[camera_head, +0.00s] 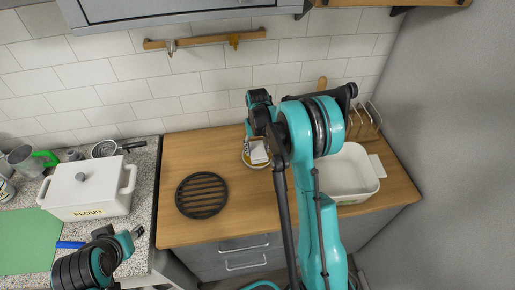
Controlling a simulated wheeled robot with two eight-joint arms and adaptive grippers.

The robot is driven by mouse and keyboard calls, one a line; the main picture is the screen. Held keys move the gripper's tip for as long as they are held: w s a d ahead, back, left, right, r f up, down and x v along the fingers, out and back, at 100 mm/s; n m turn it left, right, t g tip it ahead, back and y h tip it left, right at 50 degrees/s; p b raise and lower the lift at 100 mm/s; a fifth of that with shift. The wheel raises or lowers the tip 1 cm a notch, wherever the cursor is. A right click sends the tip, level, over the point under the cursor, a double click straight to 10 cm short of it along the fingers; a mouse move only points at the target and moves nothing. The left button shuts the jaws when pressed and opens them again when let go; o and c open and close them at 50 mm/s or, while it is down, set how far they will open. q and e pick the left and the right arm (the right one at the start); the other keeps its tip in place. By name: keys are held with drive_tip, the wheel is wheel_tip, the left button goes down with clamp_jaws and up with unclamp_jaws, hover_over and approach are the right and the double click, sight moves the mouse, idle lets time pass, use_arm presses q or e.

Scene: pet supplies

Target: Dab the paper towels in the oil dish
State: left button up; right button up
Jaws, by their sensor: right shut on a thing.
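A small round dish (247,163) with a yellowish rim, which looks like the oil dish, sits on the wooden counter. A white folded piece, likely the paper towels (258,153), is over the dish. My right gripper (256,139) is at this white piece and shut on it, pointing down at the dish; my own arm hides much of the grip. I cannot tell whether the towels touch the inside of the dish. My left gripper (132,238) is at the lower left, near the speckled counter's edge; its fingers are too small to read.
A black round trivet (202,195) lies left of the dish. A white flour box (88,190) and green mat (27,241) are on the left counter.

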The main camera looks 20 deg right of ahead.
sight(258, 149)
drive_tip(key=shift+f+b, duration=0.5)
drive_tip(key=shift+f, duration=0.05)
idle(1.5)
drive_tip(key=shift+r+p, duration=2)
drive_tip(key=shift+r, duration=1.6)
drive_tip(key=shift+f, duration=0.1)
